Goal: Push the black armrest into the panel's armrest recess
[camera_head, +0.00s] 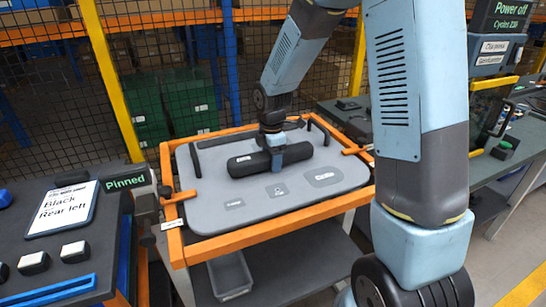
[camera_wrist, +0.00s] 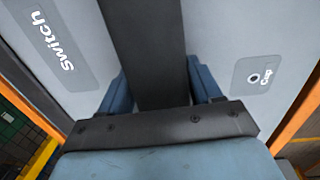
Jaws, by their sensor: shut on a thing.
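The black armrest (camera_head: 243,163) is a long dark block lying across the back middle of the grey panel (camera_head: 215,190). My gripper (camera_head: 277,160) points down at the panel and is shut across the armrest. In the wrist view the armrest (camera_wrist: 148,50) runs between the two blue fingers of my gripper (camera_wrist: 160,88), with grey panel on both sides. No open armrest recess shows; the armrest and gripper may cover it. I cannot tell whether the armrest is seated or only rests on the surface.
An orange frame (camera_head: 240,240) holds the panel, with orange clamps (camera_head: 180,197) at its sides. The panel's front is clear.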

